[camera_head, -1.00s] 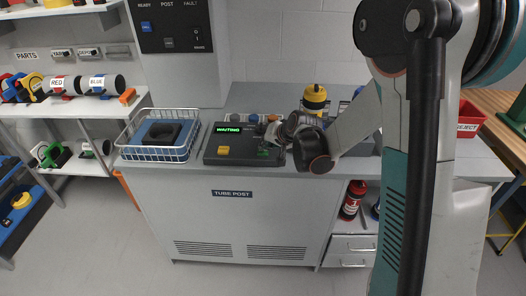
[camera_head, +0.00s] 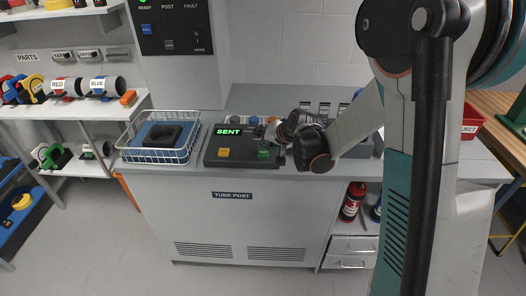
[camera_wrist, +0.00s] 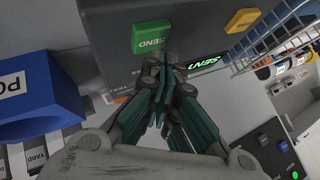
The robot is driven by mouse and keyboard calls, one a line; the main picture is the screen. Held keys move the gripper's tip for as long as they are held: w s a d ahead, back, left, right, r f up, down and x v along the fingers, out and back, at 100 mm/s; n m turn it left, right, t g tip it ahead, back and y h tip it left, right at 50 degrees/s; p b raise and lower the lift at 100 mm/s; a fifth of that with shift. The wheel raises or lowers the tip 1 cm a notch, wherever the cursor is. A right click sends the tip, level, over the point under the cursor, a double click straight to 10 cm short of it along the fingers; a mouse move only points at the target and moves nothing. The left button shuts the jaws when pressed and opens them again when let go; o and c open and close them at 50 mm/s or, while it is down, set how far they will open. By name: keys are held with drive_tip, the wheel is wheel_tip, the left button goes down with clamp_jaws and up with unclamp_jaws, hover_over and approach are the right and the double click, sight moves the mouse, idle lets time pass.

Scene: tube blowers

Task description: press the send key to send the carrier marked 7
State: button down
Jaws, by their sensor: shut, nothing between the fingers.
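The dark key console (camera_head: 240,146) stands on the bench top, and its display (camera_head: 228,132) reads SENT in green. The green send key (camera_wrist: 149,38) shows clear of my fingers in the wrist view; it also shows in the head view (camera_head: 264,153). An amber key (camera_head: 223,152) is at the console's left front. My gripper (camera_wrist: 160,95) is shut and empty, beside the console and close to the send key, apart from it as far as the wrist view shows. No carrier marked 7 can be made out.
A wire basket (camera_head: 187,157) with a dark block stands left of the console. A blue part (camera_wrist: 40,97) is close to my gripper in the wrist view. A red REJECT bin (camera_head: 470,121) is at the right. The status panel (camera_head: 172,28) shows a green light.

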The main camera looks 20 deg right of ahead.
sight(266, 152)
drive_tip(key=shift+r, duration=0.2)
drive_tip(key=shift+r+p, duration=1.65)
drive_tip(key=shift+r, duration=0.75)
drive_tip(key=shift+s+r, duration=0.1)
drive_tip(key=s+a+r+n+g+h, duration=0.1)
drive_tip(key=s+r, duration=0.4)
drive_tip(key=s, duration=0.3)
drive_tip(key=s+a+r+n, duration=0.1)
drive_tip(key=s+r+n, duration=0.1)
drive_tip(key=s+r, duration=0.45)
drive_tip(key=s+d+n+h, duration=0.1)
drive_tip(key=s+n, duration=0.1)
drive_tip(key=s, duration=1.7)
drive_tip(key=shift+f+g+h, duration=0.2)
drive_tip(key=shift+g+h, duration=0.2)
